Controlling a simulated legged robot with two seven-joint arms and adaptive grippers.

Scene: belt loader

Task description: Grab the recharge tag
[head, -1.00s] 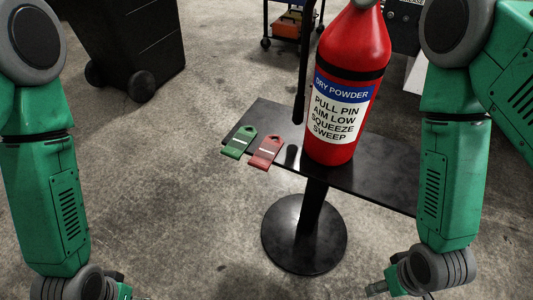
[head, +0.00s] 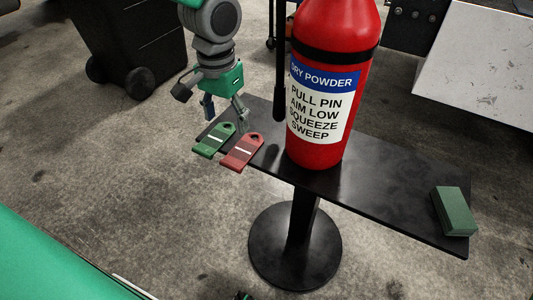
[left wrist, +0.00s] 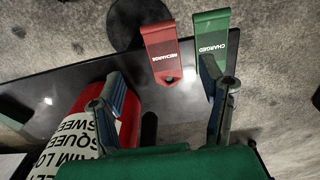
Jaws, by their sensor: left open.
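The red recharge tag (head: 241,151) lies on the black stand's top at its left end, its lower edge overhanging the front edge. Its "RECHARGE" lettering shows in the left wrist view (left wrist: 163,50). The green charged tag (head: 213,140) lies beside it on the left and also shows in the left wrist view (left wrist: 211,40). My left gripper (head: 226,112) is open and empty, above and behind the two tags. In the left wrist view its fingers (left wrist: 163,85) are spread, with the red tag's holed end between and beyond them. My right gripper cannot be made out.
A red fire extinguisher (head: 325,90) stands upright on the stand (head: 385,190), close right of the tags, its black hose hanging on its left side. A green block (head: 453,211) lies at the right end. A black bin (head: 130,45) stands behind on the floor.

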